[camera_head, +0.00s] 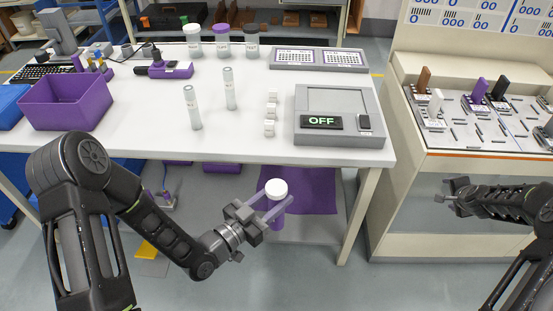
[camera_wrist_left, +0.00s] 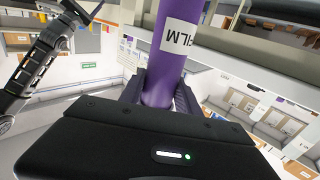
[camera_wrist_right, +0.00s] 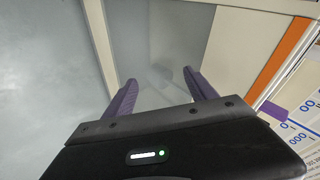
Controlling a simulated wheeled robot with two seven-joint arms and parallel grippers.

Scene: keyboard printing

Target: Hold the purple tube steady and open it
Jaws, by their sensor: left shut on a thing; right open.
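The purple tube (camera_head: 277,221) has a white cap (camera_head: 276,187) on its top. It stands roughly upright in the air in front of the table's front edge. My left gripper (camera_head: 272,203) is shut around it below the cap. In the left wrist view the purple tube (camera_wrist_left: 176,45) with a white label lies between the fingers (camera_wrist_left: 158,92); the cap is out of that view. My right gripper (camera_head: 450,190) is open and empty at the right, well apart from the tube. In the right wrist view its fingers (camera_wrist_right: 160,80) are spread with nothing between them.
A slotted cabinet (camera_head: 480,140) stands behind my right gripper. The space between my grippers is free.

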